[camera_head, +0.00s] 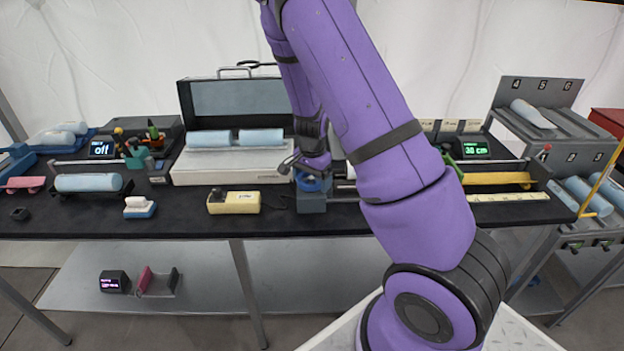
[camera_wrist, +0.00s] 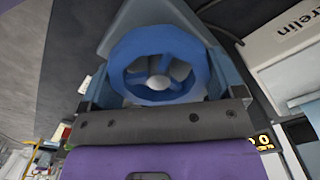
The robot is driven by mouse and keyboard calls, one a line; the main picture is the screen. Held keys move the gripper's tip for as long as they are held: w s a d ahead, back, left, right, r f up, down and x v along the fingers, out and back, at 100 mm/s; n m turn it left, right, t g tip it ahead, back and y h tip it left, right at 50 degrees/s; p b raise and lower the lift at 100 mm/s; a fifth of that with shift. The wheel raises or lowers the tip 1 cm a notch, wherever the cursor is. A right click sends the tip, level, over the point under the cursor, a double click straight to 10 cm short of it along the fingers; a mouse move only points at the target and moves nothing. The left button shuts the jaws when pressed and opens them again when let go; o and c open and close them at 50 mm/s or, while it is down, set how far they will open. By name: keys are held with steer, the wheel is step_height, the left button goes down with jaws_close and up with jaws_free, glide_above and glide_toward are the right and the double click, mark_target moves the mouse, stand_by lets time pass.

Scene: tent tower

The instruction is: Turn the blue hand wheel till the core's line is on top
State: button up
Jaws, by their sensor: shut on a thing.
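The blue hand wheel (camera_head: 313,183) sits on a grey-blue stand (camera_head: 312,203) at the middle of the black bench. In the wrist view the wheel (camera_wrist: 160,62) fills the upper middle, with its spokes and pale hub facing me. My gripper (camera_wrist: 155,82) is shut on the wheel, with one finger on each side of its rim. In the head view the gripper (camera_head: 311,168) comes down on the wheel from above. The core is mostly hidden behind my purple arm, and I cannot see its line.
A white case (camera_head: 232,167) with two pale blue cylinders stands left behind the wheel. A yellow box (camera_head: 234,203) lies just left of the stand. A display reading about 38 cm (camera_head: 474,149) and a yellow bar (camera_head: 497,179) are to the right. A grey numbered rack (camera_head: 555,140) stands far right.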

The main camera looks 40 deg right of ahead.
mark_target(312, 177)
steer(key=shift+n, duration=0.4)
steer(key=o, duration=0.7)
step_height(312, 177, up, 11)
steer(key=shift+f, duration=0.1)
stand_by(0.4)
